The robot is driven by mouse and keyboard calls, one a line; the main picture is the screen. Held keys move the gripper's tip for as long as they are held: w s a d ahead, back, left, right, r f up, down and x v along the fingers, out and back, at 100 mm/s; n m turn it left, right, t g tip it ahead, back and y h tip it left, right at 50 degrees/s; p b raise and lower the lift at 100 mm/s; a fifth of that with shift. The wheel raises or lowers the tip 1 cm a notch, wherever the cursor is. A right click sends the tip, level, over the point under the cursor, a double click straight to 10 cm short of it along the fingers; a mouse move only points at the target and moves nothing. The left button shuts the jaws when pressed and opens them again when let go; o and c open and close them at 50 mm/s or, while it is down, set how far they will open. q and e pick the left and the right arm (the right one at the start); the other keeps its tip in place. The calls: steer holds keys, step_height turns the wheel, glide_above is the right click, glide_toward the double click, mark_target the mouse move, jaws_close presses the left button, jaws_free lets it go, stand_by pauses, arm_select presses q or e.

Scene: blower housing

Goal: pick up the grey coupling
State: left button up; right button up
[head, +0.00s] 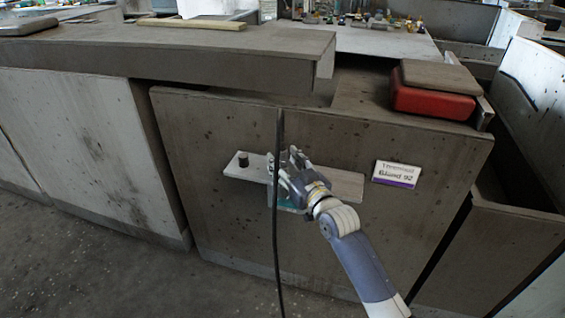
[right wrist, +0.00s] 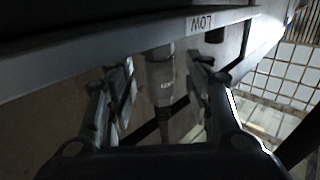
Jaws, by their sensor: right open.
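The grey coupling (right wrist: 160,80) shows in the right wrist view as a grey cylinder with a partly readable label. It sits between the fingers of my right gripper (right wrist: 162,92), which is open, with a gap visible on each side. The coupling's upper end meets or passes behind a grey bar (right wrist: 100,62) marked "LOW"; I cannot tell which. In the head view my right gripper (head: 288,168) is at a narrow grey ledge (head: 345,184) on the cabinet front, and it hides the coupling there. My left gripper is not in view.
A black cable (head: 275,235) hangs in front of the cabinet beside my right gripper. A black knob (head: 243,160) stands on the ledge's left end. A white and purple sign (head: 396,174) is to the right. A red box (head: 432,101) lies above on the counter.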

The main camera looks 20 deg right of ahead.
mark_target(284, 148)
steer(key=shift+w+a, duration=0.15)
steer(key=shift+w, duration=0.65)
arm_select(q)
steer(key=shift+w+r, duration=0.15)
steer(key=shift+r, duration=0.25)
arm_select(e)
steer(key=shift+c, duration=0.4)
jaws_close()
steer(key=shift+r, duration=0.1)
